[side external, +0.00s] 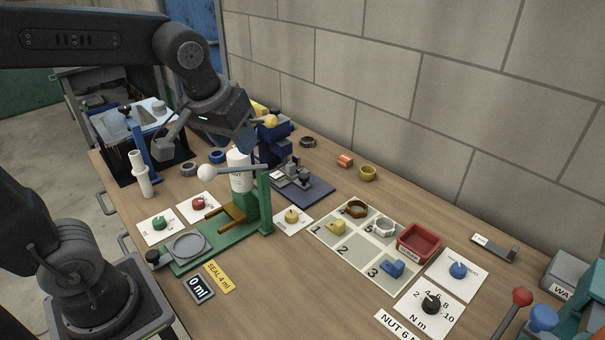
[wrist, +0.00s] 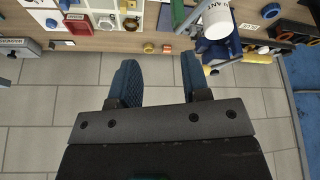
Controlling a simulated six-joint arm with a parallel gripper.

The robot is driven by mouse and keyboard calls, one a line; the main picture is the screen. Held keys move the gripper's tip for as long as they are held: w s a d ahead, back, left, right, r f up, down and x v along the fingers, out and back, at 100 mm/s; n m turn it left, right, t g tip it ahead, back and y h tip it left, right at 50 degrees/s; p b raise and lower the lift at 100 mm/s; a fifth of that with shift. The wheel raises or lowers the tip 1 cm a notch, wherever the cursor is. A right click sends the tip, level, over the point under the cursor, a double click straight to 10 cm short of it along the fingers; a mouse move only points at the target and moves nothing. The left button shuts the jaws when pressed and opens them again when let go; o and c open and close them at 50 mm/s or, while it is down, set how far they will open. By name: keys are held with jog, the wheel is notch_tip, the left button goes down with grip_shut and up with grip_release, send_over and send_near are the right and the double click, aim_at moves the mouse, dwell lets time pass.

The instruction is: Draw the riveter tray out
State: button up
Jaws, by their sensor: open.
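A blue bench machine (side external: 272,148) with a yellow ball knob stands near the wall, and I take it to be the riveter. A grey sliding piece (side external: 291,176) sits on its dark blue base plate (side external: 318,193); I cannot tell for sure whether this is the tray. My gripper (side external: 208,141) hangs above and left of the machine, apart from it. In the wrist view my gripper (wrist: 160,82) is open, with nothing between its blue-padded fingers. The machine shows in part there (wrist: 214,48), beside the right finger.
A white bottle (side external: 240,172) stands in a green lever stand (side external: 262,205) in front of the machine. A numbered board (side external: 352,258) with several parts, a red bin (side external: 418,242) and dial cards lie to the right. The block wall (side external: 385,95) closes off the bench's back.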

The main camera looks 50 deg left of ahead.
jog(key=shift+o, duration=1.3)
jog(key=w+a+f+n, duration=0.1)
jog(key=w+n, duration=0.1)
jog(key=w, duration=0.5)
jog(key=w+a+f+n+g+y, duration=0.1)
jog(key=w+a+f+n, duration=0.1)
jog(key=w, duration=0.4)
jog(key=shift+w+f+n+g, duration=0.15)
jog(key=shift+w+n+g, duration=0.2)
jog(key=shift+n, duration=0.25)
jog(key=n+g+y, duration=0.2)
jog(key=n, duration=0.4)
send_near(304, 176)
jog(key=s+v, duration=0.1)
jog(key=v, duration=0.4)
jog(key=shift+t, duration=0.25)
jog(key=x, duration=1.4)
jog(key=shift+w, duration=0.25)
jog(key=shift+c, duration=0.2)
grip_shut()
